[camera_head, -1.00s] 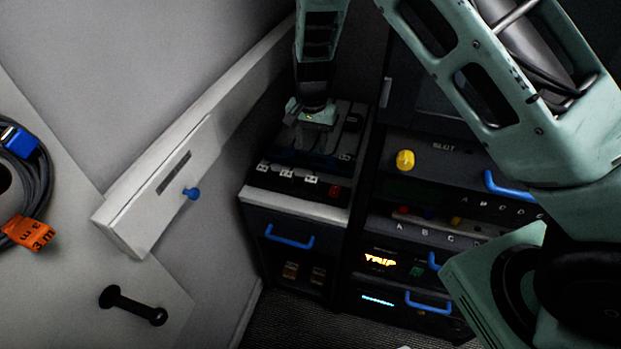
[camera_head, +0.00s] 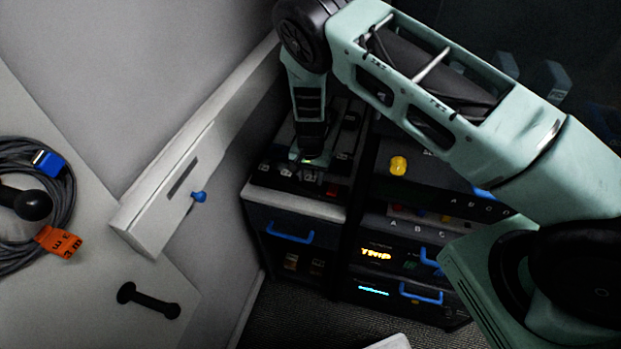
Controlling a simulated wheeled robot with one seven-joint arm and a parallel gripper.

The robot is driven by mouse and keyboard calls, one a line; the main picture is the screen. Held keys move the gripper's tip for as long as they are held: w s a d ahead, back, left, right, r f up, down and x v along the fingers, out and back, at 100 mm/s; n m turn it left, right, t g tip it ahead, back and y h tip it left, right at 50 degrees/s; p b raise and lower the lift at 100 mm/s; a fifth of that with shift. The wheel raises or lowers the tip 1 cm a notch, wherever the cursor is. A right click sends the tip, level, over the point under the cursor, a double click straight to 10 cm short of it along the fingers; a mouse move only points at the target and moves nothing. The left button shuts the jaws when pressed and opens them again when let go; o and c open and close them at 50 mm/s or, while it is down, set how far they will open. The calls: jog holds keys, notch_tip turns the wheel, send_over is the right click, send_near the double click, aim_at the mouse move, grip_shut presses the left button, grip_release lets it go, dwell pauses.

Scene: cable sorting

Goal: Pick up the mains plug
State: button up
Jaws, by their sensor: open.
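I cannot clearly make out a mains plug. Small dark shapes, one a black block (camera_head: 350,120), lie on the dark cabinet top (camera_head: 268,178), too dim to name. My gripper (camera_head: 309,160) points down over this top, near a row of small white-marked pieces (camera_head: 287,171). It is open; its fingertips are small and dim, and whatever lies between or under them is hidden. A coiled grey cable (camera_head: 68,195) with a blue connector (camera_head: 47,161) and an orange 3 m tag (camera_head: 60,241) hangs on the pale panel at left.
A white box (camera_head: 150,215) with a blue knob (camera_head: 199,196) juts from the wall left of the cabinet. An equipment rack with a yellow knob (camera_head: 398,166) and blue handles (camera_head: 420,295) stands on the right. A black handle (camera_head: 148,300) is at lower left.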

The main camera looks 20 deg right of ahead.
aim_at(310, 178)
jog(key=shift+f, duration=0.8)
jog(key=c, duration=0.7)
jog(key=shift+o, duration=0.2)
jog(key=shift+r, duration=0.2)
notch_tip(310, 178, up, 8)
jog(key=b, duration=0.3)
jog(key=shift+r, duration=0.95)
notch_tip(310, 178, up, 3)
jog(key=shift+r+p, duration=0.15)
jog(key=shift+p, duration=0.85)
